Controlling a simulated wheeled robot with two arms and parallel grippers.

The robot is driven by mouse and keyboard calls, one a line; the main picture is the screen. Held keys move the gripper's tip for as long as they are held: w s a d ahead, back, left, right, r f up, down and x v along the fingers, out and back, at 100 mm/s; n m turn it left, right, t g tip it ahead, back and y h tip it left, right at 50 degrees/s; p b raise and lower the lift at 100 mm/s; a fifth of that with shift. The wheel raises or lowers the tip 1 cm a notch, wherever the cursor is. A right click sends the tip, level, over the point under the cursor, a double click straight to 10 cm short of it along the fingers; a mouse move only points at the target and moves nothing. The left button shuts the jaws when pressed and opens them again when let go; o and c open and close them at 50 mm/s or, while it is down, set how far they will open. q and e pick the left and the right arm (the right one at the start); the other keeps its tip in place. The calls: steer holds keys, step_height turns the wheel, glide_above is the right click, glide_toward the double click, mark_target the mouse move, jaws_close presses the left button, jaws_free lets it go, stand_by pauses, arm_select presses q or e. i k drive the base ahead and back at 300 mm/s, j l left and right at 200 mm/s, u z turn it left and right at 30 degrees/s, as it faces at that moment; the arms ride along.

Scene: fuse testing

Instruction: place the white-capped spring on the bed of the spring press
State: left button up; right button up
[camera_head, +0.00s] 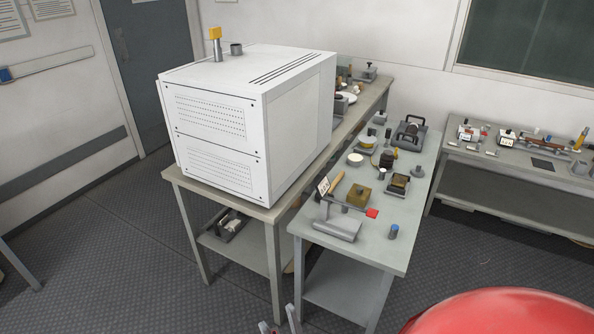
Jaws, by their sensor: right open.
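My right gripper (279,317) shows only at its fingertips, at the bottom edge of the picture. It is open, with nothing seen between the fingers, in front of the grey tables and apart from them. A small piece with a pale top (381,173) stands mid-table among other parts; it is too small to tell whether it is the white-capped spring. A grey device with a white marked plate and a red-ended lever (372,212) sits near the table's front; I cannot tell for sure that it is the spring press. My left gripper is not in view.
A blue-topped cylinder (394,232) stands near the front right of the grey table (388,255). Brass and dark blocks crowd its middle. A big white cabinet (295,130) fills the table to the left. Another bench (520,170) stands at the right.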

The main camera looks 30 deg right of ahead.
mark_target(342, 225)
steer(key=l+u, duration=0.3)
steer(key=l, duration=0.35)
steer(key=l+u, duration=0.3)
steer(key=l, duration=0.35)
steer(key=k+l+u, duration=0.15)
steer(key=l+u, duration=0.2)
steer(key=l, duration=0.25)
steer(key=k+l, duration=0.1)
steer(key=l, duration=0.5)
steer(key=k+l, duration=0.1)
steer(key=l, duration=0.55)
steer(key=k+l, duration=0.1)
steer(key=l, duration=0.5)
steer(key=k+l, duration=0.1)
steer(key=l, duration=0.5)
steer(key=k+l, duration=0.1)
steer(key=l, duration=0.55)
steer(key=k+l, duration=0.1)
steer(key=l, duration=0.85)
steer(key=i+l, duration=0.1)
steer(key=l, duration=0.25)
